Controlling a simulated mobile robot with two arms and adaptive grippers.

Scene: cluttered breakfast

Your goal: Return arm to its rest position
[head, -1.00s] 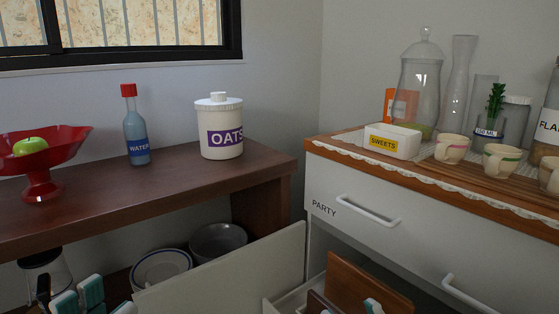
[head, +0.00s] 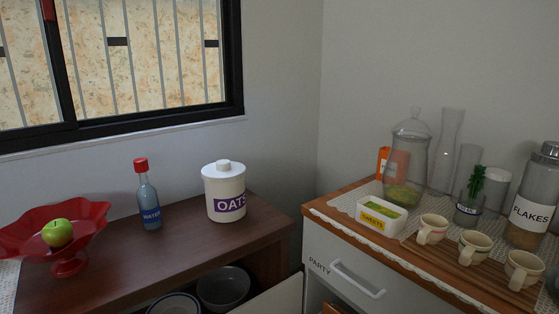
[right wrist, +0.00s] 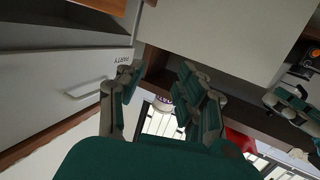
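My right gripper (right wrist: 160,85) shows in the right wrist view with its two teal and grey fingers apart and nothing between them. It hangs in front of the white cabinet front marked PARTY (right wrist: 92,75), and that view is upside down. Parts of my left gripper (right wrist: 290,103) show at the right edge of the right wrist view, near the dark opening under the brown shelf; whether its fingers are apart is unclear. Neither gripper shows in the head view now.
The brown shelf (head: 110,270) bears a red bowl (head: 70,264) with a green apple (head: 57,233), a water bottle (head: 149,200) and an oats jar (head: 225,192). The right counter holds cups (head: 474,247), a sweets box (head: 381,216) and glassware. An open white panel (head: 275,300) juts out below.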

